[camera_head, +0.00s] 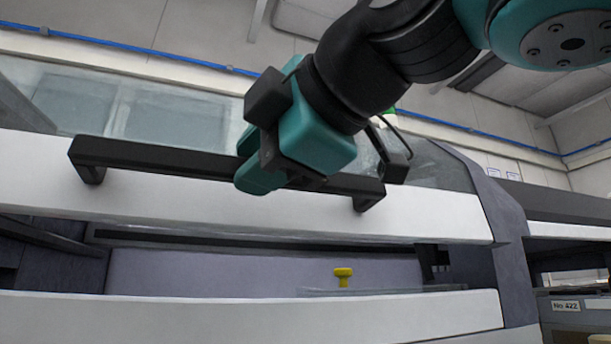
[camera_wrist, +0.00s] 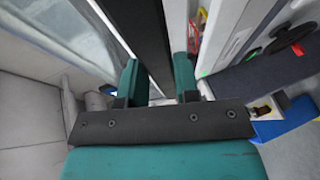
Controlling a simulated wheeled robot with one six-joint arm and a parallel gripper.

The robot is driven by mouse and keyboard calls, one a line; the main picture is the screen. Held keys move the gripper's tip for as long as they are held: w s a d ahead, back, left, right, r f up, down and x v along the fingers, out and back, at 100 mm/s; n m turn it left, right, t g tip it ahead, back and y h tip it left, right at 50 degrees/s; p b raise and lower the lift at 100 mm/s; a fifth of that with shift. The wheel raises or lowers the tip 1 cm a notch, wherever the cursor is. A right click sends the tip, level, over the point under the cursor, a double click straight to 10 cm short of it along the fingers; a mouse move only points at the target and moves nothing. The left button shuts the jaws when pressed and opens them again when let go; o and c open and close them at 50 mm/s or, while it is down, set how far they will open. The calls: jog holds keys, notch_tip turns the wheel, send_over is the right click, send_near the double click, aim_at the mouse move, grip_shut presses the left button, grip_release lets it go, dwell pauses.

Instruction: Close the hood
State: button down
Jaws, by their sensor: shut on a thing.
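The hood (camera_head: 430,219) is a white panel with a clear window above it, seen across the head view. A long black handle bar (camera_head: 135,155) runs along its front on two short posts. My teal and black gripper (camera_head: 265,180) is shut on the handle, right of the bar's middle. In the wrist view the black handle (camera_wrist: 147,38) passes between the two teal fingers (camera_wrist: 160,85). A dark gap shows between the hood's lower edge and the white front panel (camera_head: 250,315), so the hood stands partly raised. The fingers hide part of the handle.
A yellow knob (camera_head: 343,277) stands in the opening below the hood. A grey side post (camera_head: 500,240) bounds the hood on the right. A shelf with a labelled bin (camera_head: 566,305) is beyond it. A blue object (camera_wrist: 285,120) lies at the right of the wrist view.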

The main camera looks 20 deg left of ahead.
jog(key=shift+w+a+f, duration=0.1)
jog(key=shift+f, duration=0.2)
jog(key=c, duration=0.9)
grip_release()
jog(key=shift+r, duration=0.1)
jog(key=shift+b+v, duration=0.85)
jog(key=shift+v, duration=7.85)
